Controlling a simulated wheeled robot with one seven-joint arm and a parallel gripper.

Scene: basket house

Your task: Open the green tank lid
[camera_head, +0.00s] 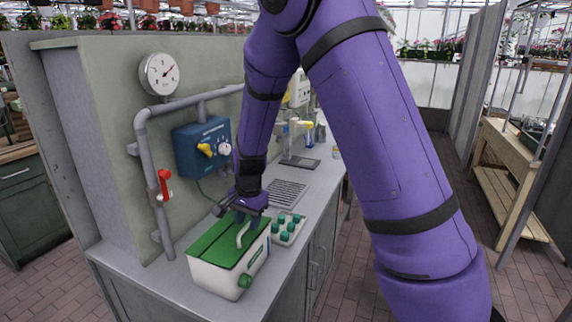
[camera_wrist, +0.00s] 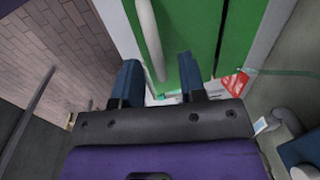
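The tank is a white box (camera_head: 212,278) on the grey counter, with a green lid (camera_head: 215,245) that looks flat and closed in the head view. A pale curved handle (camera_head: 243,234) stands on the lid. My gripper (camera_head: 241,214) is low over the lid's far part, close to the handle. In the wrist view the two dark fingers of my gripper (camera_wrist: 158,72) are spread apart. The handle (camera_wrist: 150,38) extends over the green lid (camera_wrist: 190,25) and its near end shows between the fingers. I cannot tell whether either finger touches it.
A tray with several green-capped pieces (camera_head: 287,228) stands right of the tank. Behind are a grey pipe with a red valve handle (camera_head: 163,184), a gauge (camera_head: 160,74) and a blue box (camera_head: 201,148). A tap (camera_head: 292,125) stands farther along the counter (camera_head: 150,275).

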